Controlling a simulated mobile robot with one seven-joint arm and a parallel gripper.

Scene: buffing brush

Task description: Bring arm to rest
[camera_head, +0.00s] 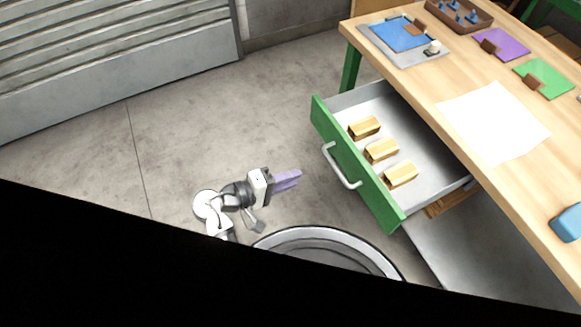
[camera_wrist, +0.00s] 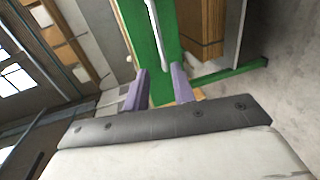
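My gripper (camera_head: 288,180) is over the floor, to the left of the open drawer and apart from it. In the wrist view my gripper (camera_wrist: 160,90) shows two purple fingers spread apart with nothing between them. The green drawer front (camera_wrist: 148,45) shows beyond and between the fingers. My arm is folded near my base in the head view.
The green-fronted drawer (camera_head: 345,165) of the wooden workbench (camera_head: 455,75) is pulled out and holds several wooden brushes (camera_head: 381,151). Its silver handle (camera_head: 341,168) sticks out toward my gripper. Bare concrete floor (camera_head: 180,115) lies free to the left.

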